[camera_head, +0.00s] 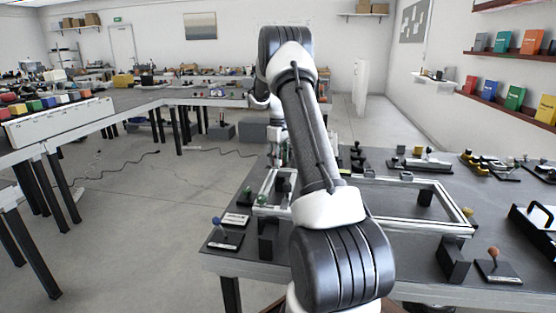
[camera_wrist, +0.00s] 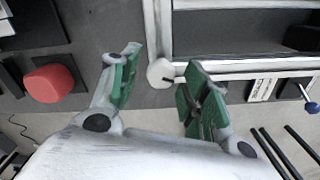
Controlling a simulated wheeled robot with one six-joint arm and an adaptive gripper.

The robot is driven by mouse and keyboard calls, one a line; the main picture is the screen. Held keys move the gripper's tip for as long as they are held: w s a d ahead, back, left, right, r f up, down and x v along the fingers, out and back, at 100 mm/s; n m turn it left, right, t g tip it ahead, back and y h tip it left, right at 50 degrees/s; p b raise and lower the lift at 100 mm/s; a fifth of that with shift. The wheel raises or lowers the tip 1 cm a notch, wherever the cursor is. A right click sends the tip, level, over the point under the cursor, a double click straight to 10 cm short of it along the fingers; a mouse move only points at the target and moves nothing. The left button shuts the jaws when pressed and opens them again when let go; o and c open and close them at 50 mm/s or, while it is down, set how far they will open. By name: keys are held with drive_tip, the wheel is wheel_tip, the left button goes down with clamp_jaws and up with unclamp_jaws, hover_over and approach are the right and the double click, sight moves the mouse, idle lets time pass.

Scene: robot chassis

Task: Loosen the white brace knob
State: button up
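The white brace knob (camera_wrist: 160,73) is a small, pale, faceted knob near the corner of the light metal frame (camera_wrist: 240,67) in the wrist view. My gripper (camera_wrist: 164,58) is open, with its two green-padded fingers apart on either side of the knob. The knob looks closer to the right finger; I cannot tell whether they touch. In the head view my arm stands in front of the frame (camera_head: 412,226), which lies on the dark table. There, my arm largely hides the gripper, and I cannot make out the knob.
A red knob (camera_wrist: 50,83) is left of my gripper in the wrist view. A blue ball handle (camera_head: 217,222) stands at the table's near left corner, and an orange ball handle (camera_head: 494,252) at the near right.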

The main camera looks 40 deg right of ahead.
wheel_tip(320, 180, up, 12)
idle(0.7)
idle(0.4)
